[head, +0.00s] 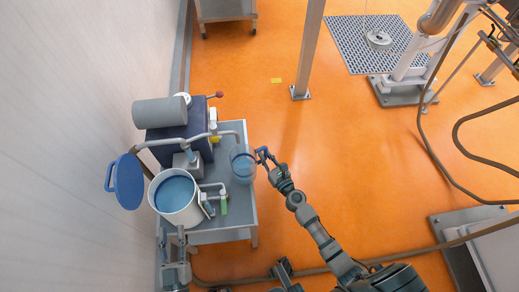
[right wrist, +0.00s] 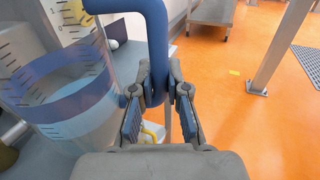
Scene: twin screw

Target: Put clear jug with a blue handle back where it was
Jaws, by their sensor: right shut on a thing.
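The clear jug (head: 243,168) with dark scale marks is at the right edge of the grey cart's top in the head view. Its lower part looks bluish. In the right wrist view the jug (right wrist: 65,95) fills the left side, and its blue handle (right wrist: 157,40) runs down between my fingers. My right gripper (head: 267,163) is shut on the handle; its fingers also show in the right wrist view (right wrist: 160,105). I cannot tell whether the jug's base touches the cart. My left gripper (head: 180,240) is low at the left, by the cart's front; its jaws are unclear.
The grey cart (head: 233,215) carries a white bucket (head: 176,213) of blue liquid, a blue lid (head: 127,181) standing open beside it, and a machine with a grey cylinder (head: 160,111). A steel post (head: 308,50) stands behind.

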